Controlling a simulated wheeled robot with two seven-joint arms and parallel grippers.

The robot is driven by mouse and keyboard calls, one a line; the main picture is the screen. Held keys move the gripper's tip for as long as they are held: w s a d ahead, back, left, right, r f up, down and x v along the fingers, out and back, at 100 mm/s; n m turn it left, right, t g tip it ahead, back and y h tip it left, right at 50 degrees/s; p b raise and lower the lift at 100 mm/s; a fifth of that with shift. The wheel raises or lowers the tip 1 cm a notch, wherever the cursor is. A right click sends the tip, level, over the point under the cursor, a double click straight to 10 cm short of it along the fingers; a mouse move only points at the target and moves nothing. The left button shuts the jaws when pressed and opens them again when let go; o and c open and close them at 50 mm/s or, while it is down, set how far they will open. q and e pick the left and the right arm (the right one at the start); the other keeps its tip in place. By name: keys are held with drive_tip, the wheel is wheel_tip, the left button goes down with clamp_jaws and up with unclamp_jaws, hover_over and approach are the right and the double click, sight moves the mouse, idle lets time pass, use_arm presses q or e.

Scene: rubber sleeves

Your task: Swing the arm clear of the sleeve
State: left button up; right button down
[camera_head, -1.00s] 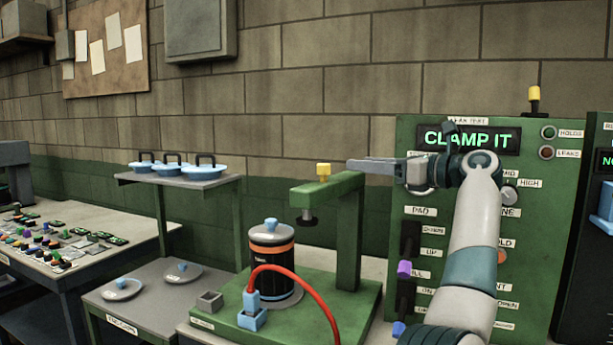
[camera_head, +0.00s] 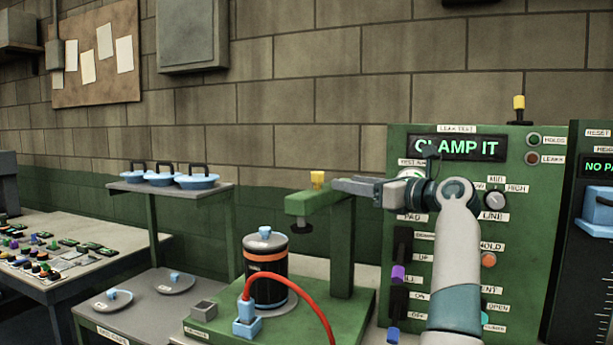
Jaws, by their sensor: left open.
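The rubber sleeve looks to be the black cylinder with orange bands (camera_head: 266,272), upright on the green fixture base (camera_head: 345,312). A light blue knob sits on its top. My right gripper is not in view.
A green leak-test panel (camera_head: 510,225) reading "CLAMP IT" stands behind my left arm, with levers and knobs. A red hose (camera_head: 310,296) loops from a blue plug (camera_head: 246,318).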

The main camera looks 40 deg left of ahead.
sight(322, 177)
use_arm(q)
drive_tip(key=a, duration=0.2)
drive_tip(key=a+p, duration=0.1)
drive_tip(key=a, duration=0.1)
drive_tip(key=w+a+p, duration=0.1)
drive_tip(key=a, duration=0.2)
drive_tip(key=shift+w+a+r, duration=0.1)
drive_tip(key=shift+r, duration=0.05)
drive_tip(key=a, duration=0.1)
drive_tip(key=a+p, duration=0.1)
drive_tip(key=a, duration=0.1)
drive_tip(key=shift+w, duration=0.35)
drive_tip(key=a, duration=0.2)
drive_tip(key=w+a+p, duration=0.1)
drive_tip(key=a, duration=0.2)
drive_tip(key=shift+a, duration=0.15)
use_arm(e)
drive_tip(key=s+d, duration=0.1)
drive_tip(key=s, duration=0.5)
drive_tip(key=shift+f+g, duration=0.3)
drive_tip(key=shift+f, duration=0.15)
use_arm(q)
clamp_jaws()
